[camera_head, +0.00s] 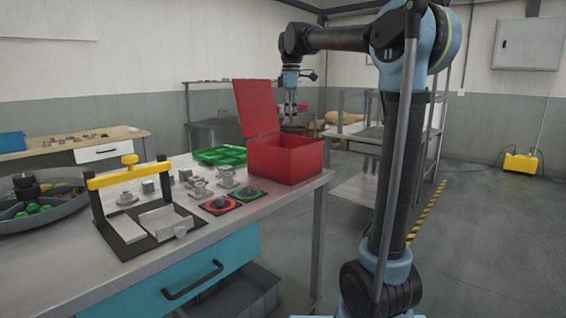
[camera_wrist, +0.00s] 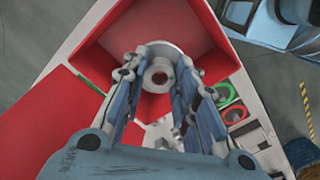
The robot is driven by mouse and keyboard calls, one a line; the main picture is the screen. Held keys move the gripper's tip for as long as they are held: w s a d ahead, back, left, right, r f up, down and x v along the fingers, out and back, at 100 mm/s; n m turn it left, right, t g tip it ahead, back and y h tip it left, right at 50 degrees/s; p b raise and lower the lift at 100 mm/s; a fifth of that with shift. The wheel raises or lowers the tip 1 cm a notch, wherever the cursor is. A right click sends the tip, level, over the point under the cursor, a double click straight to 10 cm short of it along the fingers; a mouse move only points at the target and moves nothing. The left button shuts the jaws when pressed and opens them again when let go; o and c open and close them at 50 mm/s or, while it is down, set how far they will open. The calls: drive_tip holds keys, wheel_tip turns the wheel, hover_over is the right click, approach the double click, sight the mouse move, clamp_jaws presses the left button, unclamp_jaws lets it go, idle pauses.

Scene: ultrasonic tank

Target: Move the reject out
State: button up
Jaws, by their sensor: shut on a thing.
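My gripper (camera_wrist: 158,84) is shut on a round grey metal part with a central hole (camera_wrist: 160,64), seen end-on between the fingers in the wrist view. In the head view, my gripper (camera_head: 290,106) hangs above the red box, small and partly hard to make out. The red box (camera_head: 287,165) stands at the right end of the workbench with its lid raised. In the wrist view the held part appears over the open red box (camera_wrist: 212,62), apart from its walls as far as I can tell.
Red and green framed buttons (camera_head: 220,205) sit at the bench's front edge. Several metal parts (camera_head: 200,188) stand beside a green tray (camera_head: 218,156). A black fixture with a yellow bar (camera_head: 125,178) and a round grey tray (camera_head: 60,212) are further left. A shelf rack (camera_head: 370,133) stands behind.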

drive_tip(key=shift+a+f, duration=0.15)
drive_tip(key=shift+f, duration=1.35)
drive_tip(key=shift+a+f, duration=0.1)
drive_tip(key=shift+f, duration=1.35)
drive_tip(key=o, duration=1.2)
drive_tip(key=shift+r, duration=0.1)
wheel_tip(320, 180, up, 12)
drive_tip(key=shift+f, duration=0.1)
